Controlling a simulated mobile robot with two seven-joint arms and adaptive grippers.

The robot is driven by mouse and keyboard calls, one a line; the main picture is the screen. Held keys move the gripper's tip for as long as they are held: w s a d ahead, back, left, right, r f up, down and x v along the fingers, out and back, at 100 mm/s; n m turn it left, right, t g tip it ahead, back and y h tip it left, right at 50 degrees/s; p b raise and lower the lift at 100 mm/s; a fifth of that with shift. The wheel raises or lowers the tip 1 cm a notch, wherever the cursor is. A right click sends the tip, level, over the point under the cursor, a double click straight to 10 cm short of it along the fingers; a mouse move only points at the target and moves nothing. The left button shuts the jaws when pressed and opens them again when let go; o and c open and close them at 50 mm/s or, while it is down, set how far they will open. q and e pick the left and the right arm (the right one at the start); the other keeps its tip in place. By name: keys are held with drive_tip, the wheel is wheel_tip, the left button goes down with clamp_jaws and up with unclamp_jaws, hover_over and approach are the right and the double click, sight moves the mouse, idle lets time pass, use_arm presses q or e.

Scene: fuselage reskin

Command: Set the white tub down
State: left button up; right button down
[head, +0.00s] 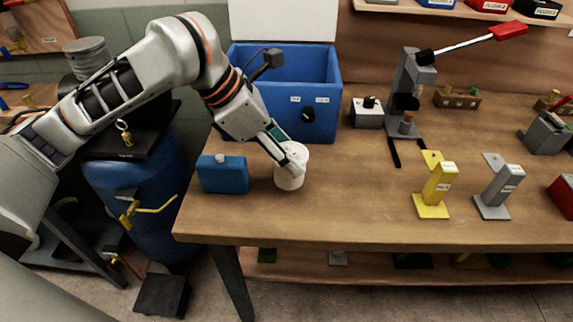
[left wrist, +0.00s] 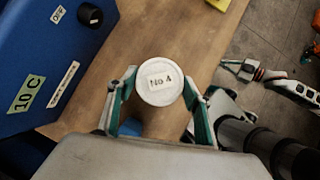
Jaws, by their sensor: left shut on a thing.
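The white tub (head: 289,178) is a short round tub over the left part of the wooden bench, just right of a small blue canister. My left gripper (head: 290,160) comes down from the upper left and is shut on the tub. Its two green-and-grey fingers (left wrist: 160,88) press on opposite sides of the tub in the left wrist view. The tub looks upright; I cannot tell whether its base touches the bench.
The blue canister (head: 223,174) stands close left of the tub. A large blue bin (head: 325,116) is behind it. A yellow stand (head: 435,188) and a grey stand (head: 498,190) are to the right. The bench (head: 350,200) is clear between tub and yellow stand.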

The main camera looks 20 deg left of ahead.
use_arm(q)
wheel_tip(320, 180, down, 3)
drive_tip(key=shift+f+b, duration=0.1)
drive_tip(key=shift+b, duration=0.3)
drive_tip(key=shift+f, duration=0.35)
drive_tip(key=shift+r, duration=0.1)
drive_tip(key=o, duration=1.3)
drive_tip(key=shift+c, duration=0.2)
use_arm(e)
drive_tip(key=shift+w+d+f, duration=0.1)
drive_tip(key=shift+w+f, duration=0.1)
drive_tip(key=shift+f, duration=0.2)
drive_tip(key=shift+s+f, duration=0.1)
drive_tip(key=shift+s, duration=0.1)
use_arm(q)
drive_tip(key=shift+r, duration=0.15)
drive_tip(key=p+v, duration=0.3)
drive_tip(key=v, duration=0.9)
use_arm(e)
drive_tip(key=shift+s+a+r, duration=0.15)
drive_tip(key=shift+a+r, duration=0.1)
drive_tip(key=shift+r, duration=0.25)
drive_tip(key=shift+s+a+r, duration=0.15)
drive_tip(key=shift+a+r, duration=0.05)
drive_tip(key=shift+r, duration=0.3)
